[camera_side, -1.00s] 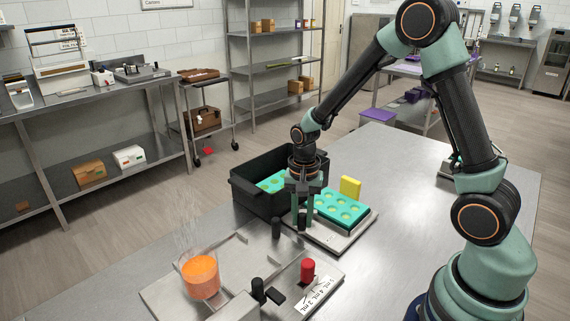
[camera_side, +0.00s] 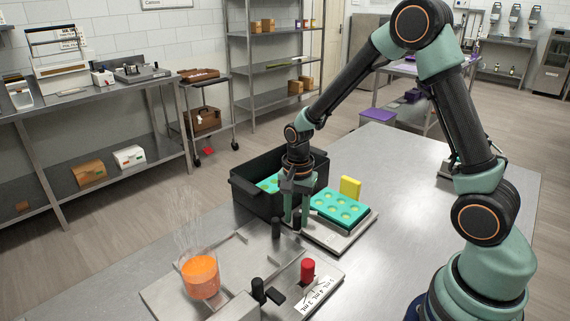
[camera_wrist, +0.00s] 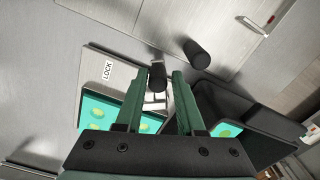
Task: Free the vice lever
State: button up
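The vice (camera_side: 345,236) is a flat metal plate with a green mould (camera_side: 340,206) clamped on it. A black upright lever knob (camera_side: 297,223) shows at its near left edge; it also shows in the wrist view (camera_wrist: 157,77), close to the LOCK label (camera_wrist: 107,70). My gripper (camera_side: 295,221) points down over this edge, with its green fingers apart. In the wrist view, the knob shows in the gap between the fingers (camera_wrist: 163,78). I cannot tell whether either finger touches it. The lever's lower part is mostly hidden.
Another black knob (camera_side: 276,228) stands just left of my gripper. A black bin (camera_side: 245,192) with a green mould inside is close behind. A yellow block (camera_side: 350,187) is behind the clamped mould. The depositor, with an orange-filled hopper (camera_side: 201,277) and red knob (camera_side: 308,270), is in front.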

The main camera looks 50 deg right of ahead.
jog(key=shift+o, duration=0.6)
jog(key=shift+s, duration=0.1)
notch_tip(320, 180, up, 12)
dwell(0.4)
jog(key=s+a+r+n+t, duration=0.2)
jog(key=s+r+n+t, duration=0.3)
jog(key=n, duration=0.9)
jog(key=s+r, duration=0.3)
jog(key=s, duration=0.2)
jog(key=shift+s+a+t, duration=0.2)
jog(key=shift+s+t, duration=0.05)
jog(key=shift+t, duration=0.05)
